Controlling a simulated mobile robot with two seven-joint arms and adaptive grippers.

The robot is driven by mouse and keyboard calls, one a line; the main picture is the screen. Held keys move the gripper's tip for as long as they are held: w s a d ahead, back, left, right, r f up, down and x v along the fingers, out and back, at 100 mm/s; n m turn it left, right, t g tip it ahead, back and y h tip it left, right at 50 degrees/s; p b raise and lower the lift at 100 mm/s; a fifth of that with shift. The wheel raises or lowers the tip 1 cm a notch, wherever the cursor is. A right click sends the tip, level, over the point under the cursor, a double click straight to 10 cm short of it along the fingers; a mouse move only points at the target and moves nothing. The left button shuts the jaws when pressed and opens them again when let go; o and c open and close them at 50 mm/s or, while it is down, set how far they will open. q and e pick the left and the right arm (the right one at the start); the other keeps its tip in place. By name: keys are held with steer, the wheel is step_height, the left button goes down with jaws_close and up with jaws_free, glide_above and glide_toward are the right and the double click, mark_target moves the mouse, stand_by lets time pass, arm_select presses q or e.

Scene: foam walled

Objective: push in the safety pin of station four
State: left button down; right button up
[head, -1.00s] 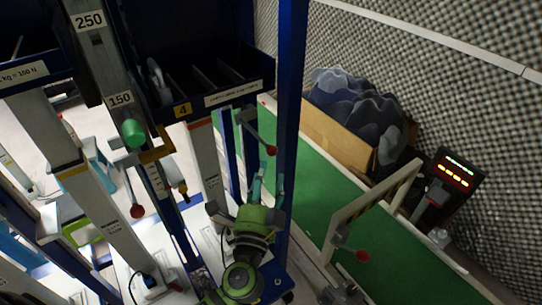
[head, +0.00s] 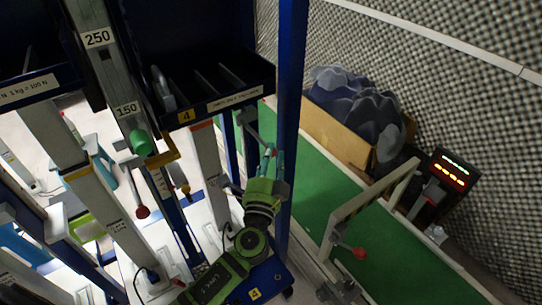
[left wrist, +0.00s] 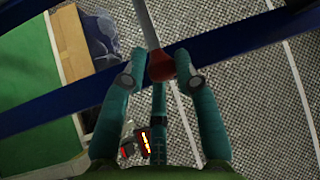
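A lever with a grey rod ends in a red ball (left wrist: 160,66), just right of that bin in the head view. My right gripper is not in view.
A blue upright post (head: 291,130) stands close beside my left gripper. Behind it are a green conveyor (head: 318,190), a cardboard box (head: 335,130) of dark cloth, and a lit display (head: 452,172). Another red-ball lever (head: 142,212) hangs at the left.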

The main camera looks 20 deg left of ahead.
arm_select(q)
steer(key=w+a, duration=0.1)
steer(key=a, duration=0.1)
steer(key=w+a+b, duration=0.1)
steer(key=w+a, duration=0.1)
steer(key=w+a+b, duration=0.1)
steer(key=w+a, duration=0.1)
steer(key=a, duration=0.1)
steer(key=shift+w+a+r, duration=0.1)
steer(key=shift+w+r, duration=0.1)
steer(key=shift+r, duration=0.2)
steer(key=c, duration=1)
jaws_free()
steer(key=shift+a+f, duration=0.1)
steer(key=shift+f, duration=0.05)
steer(key=shift+f, duration=0.1)
glide_toward(252, 131)
steer(key=v, duration=0.3)
steer(key=shift+s+a+f, duration=0.1)
steer(key=shift+f, duration=0.2)
